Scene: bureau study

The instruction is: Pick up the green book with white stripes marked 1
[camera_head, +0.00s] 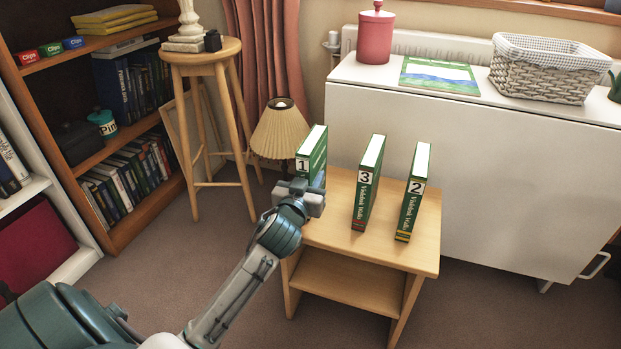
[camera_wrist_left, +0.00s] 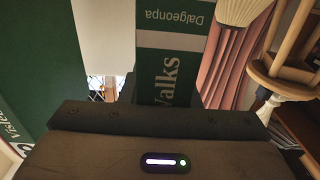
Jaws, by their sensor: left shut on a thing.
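The green book marked 1 (camera_head: 314,150) stands upright at the left end of the small wooden table (camera_head: 400,240). Its white number label faces me near the top of the spine. My left gripper (camera_head: 303,192) is at the lower part of its spine, shut on it. The gripper hides the bottom of the book, so I cannot tell whether it touches the table. In the left wrist view the green spine (camera_wrist_left: 172,75) with white lettering sits between the jaws. My right gripper is not in view.
Green books marked 3 (camera_head: 369,185) and 2 (camera_head: 413,195) stand to the right on the same table, apart from each other. A lamp (camera_head: 280,130) stands close behind on the left. A wooden stool (camera_head: 203,50) and a white cabinet (camera_head: 480,150) are nearby.

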